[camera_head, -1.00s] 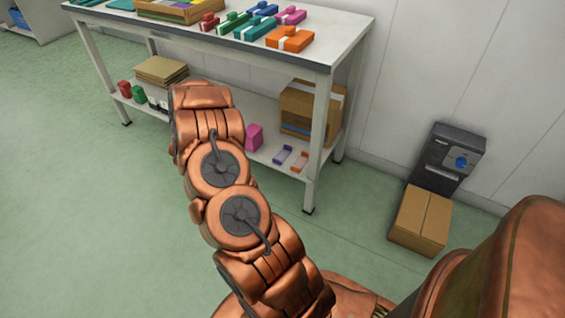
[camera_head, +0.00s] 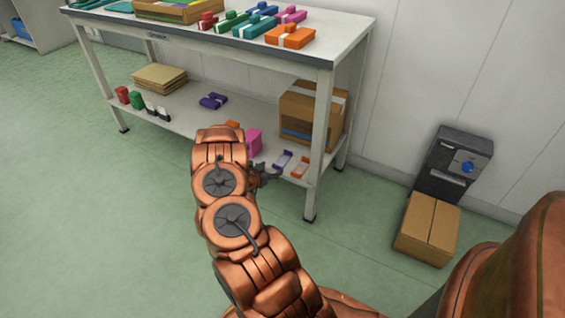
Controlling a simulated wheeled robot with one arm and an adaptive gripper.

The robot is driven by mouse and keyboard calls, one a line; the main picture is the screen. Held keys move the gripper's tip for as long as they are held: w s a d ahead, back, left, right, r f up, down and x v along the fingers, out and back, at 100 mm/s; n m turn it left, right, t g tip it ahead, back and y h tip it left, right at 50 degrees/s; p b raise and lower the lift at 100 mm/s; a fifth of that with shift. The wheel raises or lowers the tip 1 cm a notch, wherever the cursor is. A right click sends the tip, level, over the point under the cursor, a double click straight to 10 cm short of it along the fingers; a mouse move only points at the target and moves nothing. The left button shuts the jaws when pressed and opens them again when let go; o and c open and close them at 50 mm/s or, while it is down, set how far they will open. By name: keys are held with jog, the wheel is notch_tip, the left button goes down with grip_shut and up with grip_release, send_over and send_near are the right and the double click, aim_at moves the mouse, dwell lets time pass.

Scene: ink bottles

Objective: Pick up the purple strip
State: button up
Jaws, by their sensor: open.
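A pale purple strip (camera_head: 283,160) lies on the lower shelf near its front right, beside an orange strip (camera_head: 300,166). A darker purple bottle-like piece (camera_head: 213,101) lies farther back on the same shelf. My gripper (camera_head: 268,174) shows as dark grey fingers just past my copper arm, in front of the shelf and left of the pale purple strip in the picture. It is open, and I see nothing between its fingers. It appears apart from the strip, though my arm hides part of it.
The lower shelf (camera_head: 185,118) also holds a pink block (camera_head: 254,141), a cardboard box (camera_head: 311,112), brown folders (camera_head: 159,76) and small bottles. The table leg (camera_head: 318,150) stands right of the strips. Colourful bottles lie on the tabletop above. The green floor in front is clear.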

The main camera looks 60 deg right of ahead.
aim_at(282, 160)
jog(key=b+x, duration=0.1)
jog(key=x, duration=0.3)
jog(key=shift+d, duration=0.4)
jog(key=shift+s, duration=0.1)
jog(key=c, duration=0.9)
